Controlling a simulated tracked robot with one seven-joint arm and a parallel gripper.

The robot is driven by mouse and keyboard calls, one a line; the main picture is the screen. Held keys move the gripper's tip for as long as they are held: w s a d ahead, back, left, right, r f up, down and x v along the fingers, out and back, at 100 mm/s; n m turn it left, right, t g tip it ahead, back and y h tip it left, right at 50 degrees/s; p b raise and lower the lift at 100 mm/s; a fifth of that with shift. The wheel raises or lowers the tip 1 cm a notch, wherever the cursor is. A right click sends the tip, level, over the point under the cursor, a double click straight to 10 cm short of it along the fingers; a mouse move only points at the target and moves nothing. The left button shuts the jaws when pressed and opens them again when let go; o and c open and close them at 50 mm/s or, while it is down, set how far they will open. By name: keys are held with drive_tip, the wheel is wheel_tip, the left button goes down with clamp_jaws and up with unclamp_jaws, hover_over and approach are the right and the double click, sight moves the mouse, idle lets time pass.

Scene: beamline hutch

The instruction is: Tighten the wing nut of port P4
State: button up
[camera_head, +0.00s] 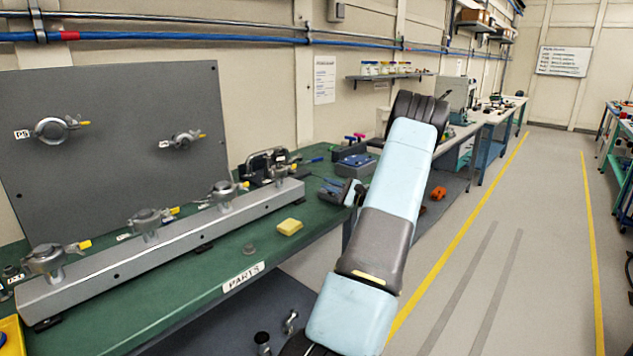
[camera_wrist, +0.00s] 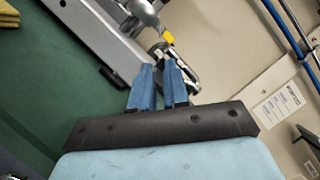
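In the head view, several metal clamps with yellow-tipped wing nuts stand along a grey rail (camera_head: 180,232): one at the near left (camera_head: 45,260), one mid-rail (camera_head: 148,222), one further right (camera_head: 222,190). Another fitting near the rail's far end (camera_head: 278,172) is small and unclear. I cannot read a P4 label. My gripper (camera_head: 335,188) is over the bench, right of the rail's far end. In the wrist view its blue fingers (camera_wrist: 160,72) are apart with a narrow empty gap. A metal clamp with a yellow wing nut (camera_wrist: 167,37) lies just beyond the fingertips; contact is unclear.
A dark upright panel (camera_head: 110,105) carries two more clamps, one labelled P5 (camera_head: 52,130). A dark fixture (camera_head: 265,163) stands behind the rail's far end. The floor aisle is clear.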

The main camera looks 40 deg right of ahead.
drive_tip(key=shift+v, duration=1.5)
drive_tip(key=w+a+r+n+g+y, duration=0.1)
drive_tip(key=w+a+r+n+g, duration=0.15)
drive_tip(key=a, duration=0.45)
drive_tip(key=w+a+r+n+g+y, duration=0.1)
drive_tip(key=a+r+n+g+y, duration=0.15)
drive_tip(key=a, duration=0.45)
drive_tip(key=w+a+r+n+g, duration=0.1)
drive_tip(key=w+a+r+g, duration=0.15)
drive_tip(key=a, duration=0.35)
drive_tip(key=s+a+r+n+g+h, duration=0.1)
drive_tip(key=s+a+r+n+g, duration=0.2)
drive_tip(key=a, duration=0.6)
drive_tip(key=s+a+r+n+g+h, duration=0.1)
drive_tip(key=s+a+r+n+g, duration=0.2)
drive_tip(key=a, duration=0.7)
drive_tip(key=s+a+r+n+g+h, duration=0.3)
drive_tip(key=s+a+r+h, duration=0.15)
drive_tip(key=s+a, duration=0.65)
drive_tip(key=s+a+n+t+h, duration=0.1)
drive_tip(key=s+n+h, duration=0.1)
drive_tip(key=s, duration=0.4)
drive_tip(key=s+a+r+n+t+h, duration=0.1)
drive_tip(key=s+a+n+t+h, duration=0.1)
drive_tip(key=s, duration=0.4)
drive_tip(key=shift+s+a+r+n+h, duration=0.25)
drive_tip(key=shift+r+n+h, duration=0.1)
drive_tip(key=shift+n+h, duration=0.15)
